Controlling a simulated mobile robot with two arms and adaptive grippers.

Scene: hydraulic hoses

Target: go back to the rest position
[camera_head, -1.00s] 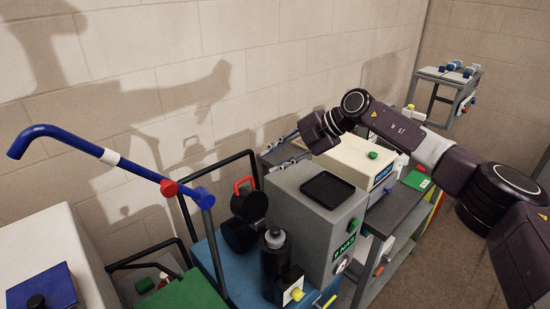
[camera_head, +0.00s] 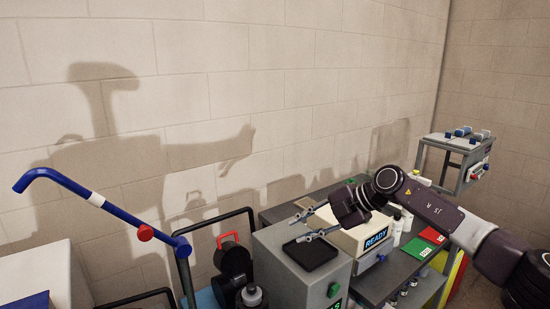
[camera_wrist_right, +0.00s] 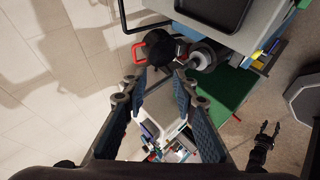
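My right gripper (camera_head: 300,226) is in front of the wall, over the grey machine (camera_head: 275,250) and near the black tray (camera_head: 312,251) on its top. Its two fingers are apart with nothing between them. In the right wrist view the same gripper (camera_wrist_right: 160,76) shows spread fingers, with the floor-side equipment well beyond them. A small dark gripper, seemingly my left one (camera_wrist_right: 268,130), shows at the right of the right wrist view, its thin fingers apart and empty. It is out of the head view.
A blue bent pipe (camera_head: 95,198) with a red knob rises at the left. A small grey table (camera_head: 460,143) stands at the far right. The wall area above the machines is free.

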